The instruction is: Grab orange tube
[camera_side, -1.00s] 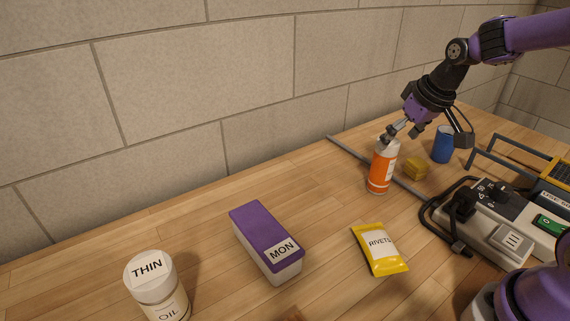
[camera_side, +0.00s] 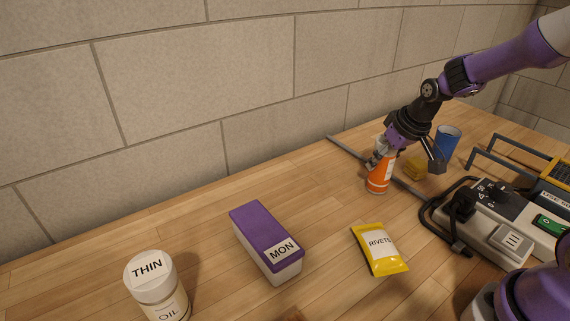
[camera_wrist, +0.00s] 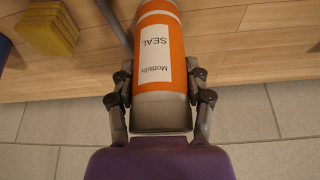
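The orange tube (camera_side: 379,180) stands upright on the wooden table, with a white label and a grey top end. In the wrist view the tube (camera_wrist: 179,45) shows its label reading "SEAL". My gripper (camera_side: 376,163) is lowered over the tube's upper part from above. In the wrist view my gripper's fingers (camera_wrist: 160,82) lie on both sides of the tube, near the line where orange meets grey.
A yellow sponge-like block (camera_side: 414,167) and a blue cup (camera_side: 446,143) stand right of the tube. A grey rod (camera_side: 350,149) lies behind it. A power strip (camera_side: 500,222) with a black cord is at right. A yellow rivets packet (camera_side: 379,249) and purple-lidded box (camera_side: 266,242) are in front.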

